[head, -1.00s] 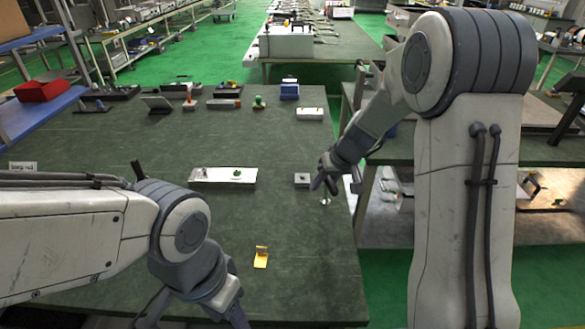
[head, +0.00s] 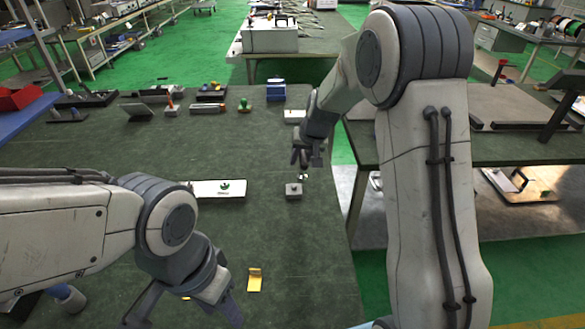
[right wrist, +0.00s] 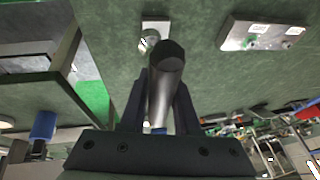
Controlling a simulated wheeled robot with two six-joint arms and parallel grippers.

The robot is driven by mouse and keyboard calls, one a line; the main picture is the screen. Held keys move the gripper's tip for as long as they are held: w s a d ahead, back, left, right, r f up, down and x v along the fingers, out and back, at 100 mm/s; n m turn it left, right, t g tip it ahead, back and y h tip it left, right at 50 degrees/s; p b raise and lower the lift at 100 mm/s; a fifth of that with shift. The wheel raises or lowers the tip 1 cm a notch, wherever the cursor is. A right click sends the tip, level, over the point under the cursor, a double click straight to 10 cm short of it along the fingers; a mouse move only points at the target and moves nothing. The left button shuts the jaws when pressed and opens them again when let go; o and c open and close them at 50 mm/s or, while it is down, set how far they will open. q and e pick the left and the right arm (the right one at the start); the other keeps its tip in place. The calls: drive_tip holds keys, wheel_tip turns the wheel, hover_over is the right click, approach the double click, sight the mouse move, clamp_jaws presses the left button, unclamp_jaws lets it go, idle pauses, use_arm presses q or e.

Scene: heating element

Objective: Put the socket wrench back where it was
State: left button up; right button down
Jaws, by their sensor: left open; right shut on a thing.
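My right gripper (head: 308,162) is shut on the socket wrench, whose dark round handle (right wrist: 165,85) shows between the fingers in the right wrist view. The wrench's small silver end (head: 303,177) points down in the head view; it also shows in the right wrist view (right wrist: 149,41). A small grey block (head: 293,191) sits on the table just in front of this end, and shows beside it in the right wrist view (right wrist: 155,26). Whether the end touches the block I cannot tell. My left gripper (head: 183,318) is open and low at the front left.
A white plate with a green part (head: 207,189) lies left of the block. A yellow bracket (head: 255,281) lies near the left gripper. A blue box (head: 275,91) and several small items line the table's back. The table's right edge is close to the block.

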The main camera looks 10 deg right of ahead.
drive_tip(key=shift+w+a+r+p+x, duration=0.1)
drive_tip(key=shift+w+p+x, duration=0.1)
drive_tip(key=shift+x, duration=1.2)
drive_tip(key=shift+w+a+r+p+x, duration=0.1)
drive_tip(key=shift+p+x, duration=0.05)
drive_tip(key=shift+x, duration=1.25)
drive_tip(key=shift+w+a+r+p+x, duration=0.1)
drive_tip(key=shift+w+p+x, duration=0.1)
drive_tip(key=shift+x, duration=1.15)
drive_tip(key=c, duration=0.6)
unclamp_jaws()
drive_tip(key=shift+f, duration=0.1)
drive_tip(key=shift+c, duration=0.2)
